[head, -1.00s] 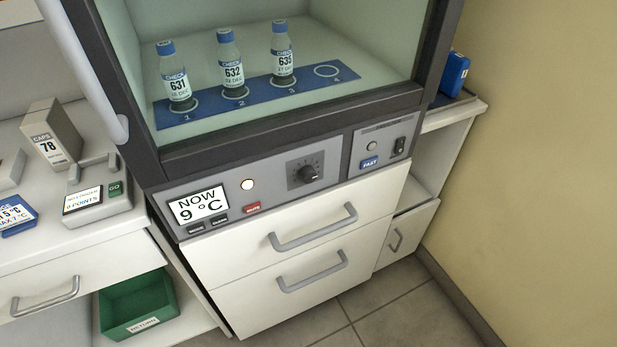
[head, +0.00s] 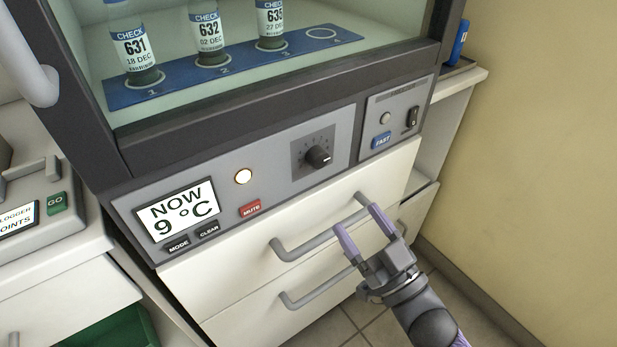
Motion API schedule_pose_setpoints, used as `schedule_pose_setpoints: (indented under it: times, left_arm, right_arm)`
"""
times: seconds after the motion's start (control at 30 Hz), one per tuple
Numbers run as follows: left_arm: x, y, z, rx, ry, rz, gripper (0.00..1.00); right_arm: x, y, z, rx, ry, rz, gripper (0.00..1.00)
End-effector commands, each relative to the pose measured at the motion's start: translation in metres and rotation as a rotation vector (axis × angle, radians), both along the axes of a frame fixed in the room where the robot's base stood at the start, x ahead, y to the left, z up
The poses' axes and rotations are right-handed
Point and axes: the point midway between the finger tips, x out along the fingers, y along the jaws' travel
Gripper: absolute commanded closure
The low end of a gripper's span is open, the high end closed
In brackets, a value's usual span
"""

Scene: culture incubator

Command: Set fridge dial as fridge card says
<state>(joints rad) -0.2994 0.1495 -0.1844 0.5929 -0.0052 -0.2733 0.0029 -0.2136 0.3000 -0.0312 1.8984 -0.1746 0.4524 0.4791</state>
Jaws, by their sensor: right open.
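The fridge dial (head: 318,156) is a black knob on a dark square plate with tick marks, on the grey panel below the glass door. Its pale pointer line faces right. The fridge display (head: 181,210) reads "NOW 9 °C". My right gripper (head: 359,221) is open and empty, with its lilac fingers in front of the upper drawer, below the dial and apart from it. My left gripper is not in view. The fridge card is not recognisable in this view.
A lit round lamp (head: 243,176), a red MUTE button (head: 250,208), MODE (head: 178,246) and CLEAR buttons, a blue FAST button (head: 381,140) and a black switch (head: 412,117) share the panel. The upper drawer handle (head: 300,245) sticks out near my right gripper.

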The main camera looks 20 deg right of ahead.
Motion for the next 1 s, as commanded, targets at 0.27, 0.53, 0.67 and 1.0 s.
schedule_pose_setpoints:
  times: [0.27,0.53,0.67,1.0]
  left_arm:
    - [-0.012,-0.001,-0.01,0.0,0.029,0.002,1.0]
    - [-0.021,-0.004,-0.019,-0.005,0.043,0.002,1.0]
    - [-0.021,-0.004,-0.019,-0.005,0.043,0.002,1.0]
    - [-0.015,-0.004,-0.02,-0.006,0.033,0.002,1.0]
  right_arm:
    - [0.036,0.018,0.034,0.01,-0.067,0.025,0.17]
    - [0.078,0.033,0.052,0.009,-0.061,0.022,0.17]
    - [0.084,0.035,0.055,0.009,-0.058,0.022,0.17]
    - [0.084,0.035,0.055,0.009,-0.057,0.022,0.44]
